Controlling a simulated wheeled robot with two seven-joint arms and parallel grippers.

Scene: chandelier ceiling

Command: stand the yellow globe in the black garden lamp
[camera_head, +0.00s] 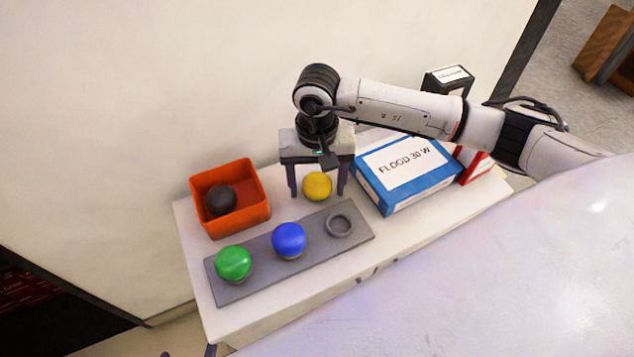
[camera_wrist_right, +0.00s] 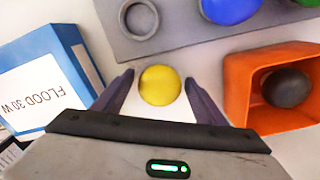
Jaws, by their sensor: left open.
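The yellow globe (camera_head: 317,186) sits on the white table between the fingers of my right gripper (camera_head: 318,190). The right gripper is open and points down, one finger on each side of the globe. In the right wrist view the globe (camera_wrist_right: 160,85) shows a gap to both fingers (camera_wrist_right: 160,95). I cannot make out a black garden lamp in either view. Only the fingertips of my left gripper (camera_head: 188,352) show at the bottom edge, spread apart.
On the strip stand a green globe (camera_head: 233,263) and a blue globe (camera_head: 289,240). An orange bin (camera_head: 258,205) at the left holds a black globe (camera_head: 221,200). A blue box (camera_head: 425,190), a red box (camera_head: 476,168) and a black box (camera_head: 447,78) stand right.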

